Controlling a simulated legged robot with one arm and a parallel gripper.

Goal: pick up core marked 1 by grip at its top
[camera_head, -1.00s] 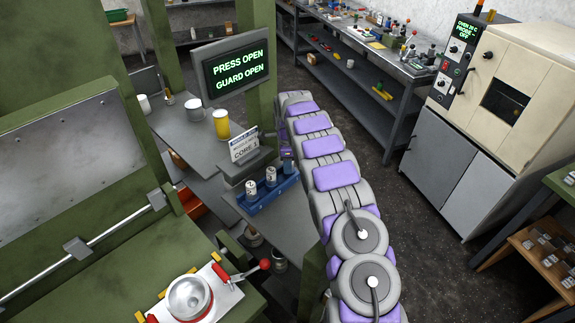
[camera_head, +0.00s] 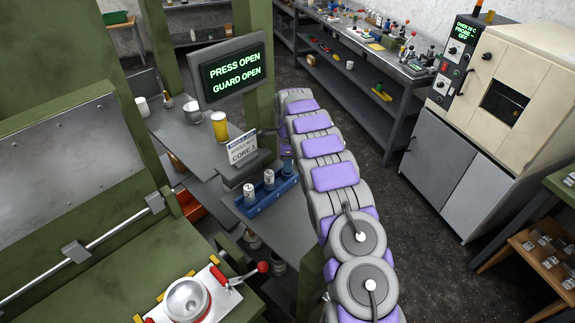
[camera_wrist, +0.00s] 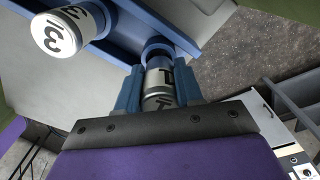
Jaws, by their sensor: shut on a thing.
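The core marked 1 (camera_wrist: 158,84) is a pale cylinder with a dark mark, between my gripper's (camera_wrist: 159,72) two blue fingers in the wrist view. My gripper is shut on it. Its far end meets the blue rack (camera_wrist: 134,45); I cannot tell whether it is lifted. In the head view the blue rack (camera_head: 262,205) sits on a grey shelf and holds two plainly visible white cores (camera_head: 250,190).
A CORE 1 sign (camera_head: 242,149) stands just behind the rack. A yellow cup (camera_head: 220,126) and a metal mug (camera_head: 193,112) stand farther back on the shelf. The green press (camera_head: 75,170) is at left, its screen (camera_head: 233,74) reading open. Open floor lies right of my arm.

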